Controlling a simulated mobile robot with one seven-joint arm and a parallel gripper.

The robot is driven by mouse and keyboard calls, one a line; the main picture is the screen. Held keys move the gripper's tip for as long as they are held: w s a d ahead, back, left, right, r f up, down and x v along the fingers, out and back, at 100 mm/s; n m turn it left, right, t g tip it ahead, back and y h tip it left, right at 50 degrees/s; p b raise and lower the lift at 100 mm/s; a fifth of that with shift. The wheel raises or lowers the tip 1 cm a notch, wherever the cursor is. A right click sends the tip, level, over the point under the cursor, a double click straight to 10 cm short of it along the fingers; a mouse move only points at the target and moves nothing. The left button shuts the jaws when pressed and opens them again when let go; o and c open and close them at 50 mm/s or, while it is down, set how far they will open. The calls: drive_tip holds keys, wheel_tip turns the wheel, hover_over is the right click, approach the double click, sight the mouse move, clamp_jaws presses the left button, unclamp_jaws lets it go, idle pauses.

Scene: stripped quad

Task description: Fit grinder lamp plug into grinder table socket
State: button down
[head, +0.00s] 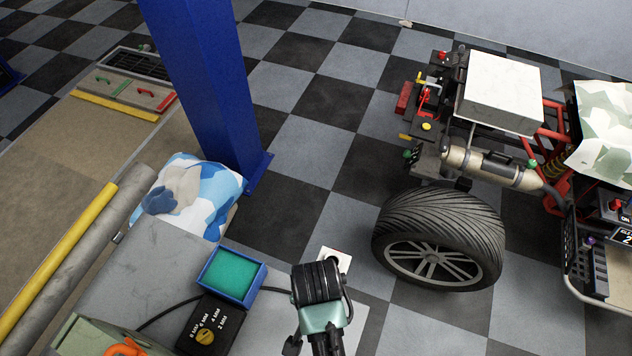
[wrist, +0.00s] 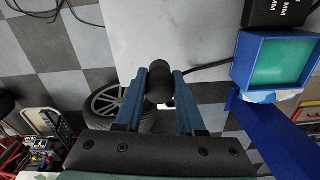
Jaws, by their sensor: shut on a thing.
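My gripper (wrist: 157,84) is shut on a black rounded plug (wrist: 160,78), which sits between the two blue fingertips in the wrist view. A black cord runs from the plug to the right there. In the head view my gripper (head: 318,284) is over the front right end of the grey table and hides the plug. A white square plate with a dark round centre, seemingly the socket (head: 338,257), shows just behind my gripper, partly covered. I cannot tell whether the plug touches it.
A blue box with a green top (head: 231,273) and a black dial box (head: 210,324) stand on the table (head: 150,262) left of my gripper. A cord runs between there and my gripper. A blue post (head: 205,85) rises behind. A wheel (head: 440,240) stands to the right.

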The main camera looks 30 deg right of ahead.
drive_tip(key=shift+r, duration=0.1)
drive_tip(key=w+d+b, duration=0.3)
drive_tip(key=w+d, duration=0.6)
drive_tip(key=w, duration=0.1)
drive_tip(key=shift+d, duration=0.4)
idle(0.4)
drive_tip(key=shift+w+d+b, duration=0.8)
drive_tip(key=shift+w+d, duration=0.3)
drive_tip(key=shift+w, duration=0.05)
wheel_tip(320, 180, down, 6)
drive_tip(key=b, duration=0.3)
drive_tip(key=shift+r, duration=0.2)
drive_tip(key=shift+f+b, duration=0.1)
drive_tip(key=shift+b, duration=0.25)
